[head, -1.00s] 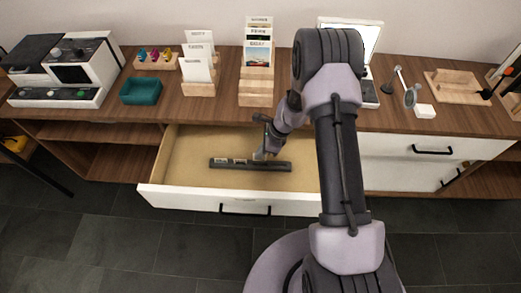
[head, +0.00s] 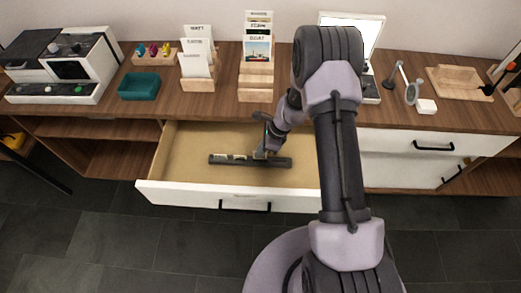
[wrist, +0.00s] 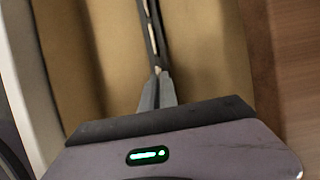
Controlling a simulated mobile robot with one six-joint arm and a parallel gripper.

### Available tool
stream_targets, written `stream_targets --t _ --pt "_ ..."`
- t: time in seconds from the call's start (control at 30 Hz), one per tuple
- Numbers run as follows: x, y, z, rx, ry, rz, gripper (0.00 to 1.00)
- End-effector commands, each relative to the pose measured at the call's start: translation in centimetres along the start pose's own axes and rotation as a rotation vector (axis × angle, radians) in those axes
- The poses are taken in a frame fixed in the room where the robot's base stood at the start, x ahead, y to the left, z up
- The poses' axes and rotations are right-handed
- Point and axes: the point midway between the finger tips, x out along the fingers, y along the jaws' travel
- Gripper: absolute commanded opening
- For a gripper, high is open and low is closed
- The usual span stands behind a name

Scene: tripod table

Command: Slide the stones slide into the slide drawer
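The slide drawer (head: 300,171) is pulled out, with a white front and a tan floor. A long dark slotted rack (head: 272,163) lies across its floor, with small pale pieces at its left part. My gripper (head: 262,155) points down into the drawer at the rack, right of its middle. In the wrist view the fingers (wrist: 158,80) come together over the rack's strip (wrist: 152,32). A small pale bit shows at the fingertips. The stones slide cannot be made out, and I cannot tell whether the fingers hold anything.
Card stands (head: 199,84) and (head: 256,92), a teal tray (head: 139,86) and a white machine (head: 75,70) stand on the wooden top behind the drawer. A magnifier stand (head: 411,93) and a wooden tray (head: 458,84) are at right. The drawer's left part is clear.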

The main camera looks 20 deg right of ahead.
Motion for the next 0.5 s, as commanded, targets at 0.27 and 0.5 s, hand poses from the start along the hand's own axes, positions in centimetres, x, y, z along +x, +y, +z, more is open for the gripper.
stream_targets --t 0.27,0.5 --pt "0.5 0.0 -0.2 0.0 0.0 0.0 0.0" --pt "2.0 0.0 -0.8 0.0 -0.001 0.0 0.0"
